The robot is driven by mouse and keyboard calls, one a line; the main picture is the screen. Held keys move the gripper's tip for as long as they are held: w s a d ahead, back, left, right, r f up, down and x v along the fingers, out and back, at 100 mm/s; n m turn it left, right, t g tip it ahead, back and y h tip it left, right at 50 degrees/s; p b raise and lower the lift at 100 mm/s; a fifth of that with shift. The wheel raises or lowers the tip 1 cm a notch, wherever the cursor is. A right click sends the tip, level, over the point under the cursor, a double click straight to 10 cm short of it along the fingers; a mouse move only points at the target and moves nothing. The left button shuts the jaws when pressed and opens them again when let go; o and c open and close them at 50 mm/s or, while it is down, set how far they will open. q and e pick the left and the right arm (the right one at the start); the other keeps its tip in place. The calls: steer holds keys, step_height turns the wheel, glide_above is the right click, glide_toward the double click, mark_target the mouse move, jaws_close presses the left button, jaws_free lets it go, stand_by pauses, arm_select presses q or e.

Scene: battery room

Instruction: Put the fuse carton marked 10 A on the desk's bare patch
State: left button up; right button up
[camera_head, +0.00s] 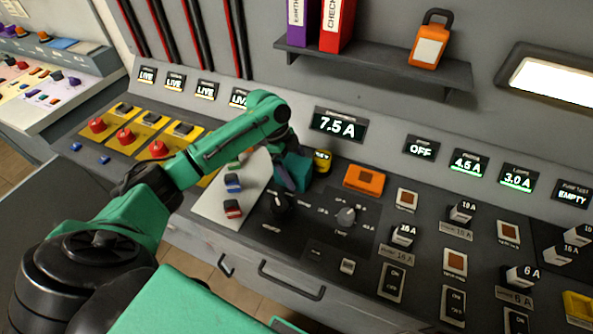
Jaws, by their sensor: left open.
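My left arm reaches in from the left, and its gripper (292,178) is open, low over the desk (330,262) beside the dark knob (279,202). Its fingers are small and partly hidden by the wrist. Similar blocks read 16 A (403,235) and 6 A (522,276). I cannot tell which dark area is the bare patch. My right gripper is not in view.
An orange box (364,180) lies right of the gripper. A pale panel with blue and red switches (232,208) is to its left. Red buttons (158,149) stand farther left. A shelf (375,65) with binders and an orange padlock (430,40) juts out above.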

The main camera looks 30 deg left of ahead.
arm_select(q)
steer(key=b+v, duration=0.2)
steer(key=v, duration=0.9)
steer(key=shift+a+r, duration=0.15)
steer(key=shift+r, duration=0.05)
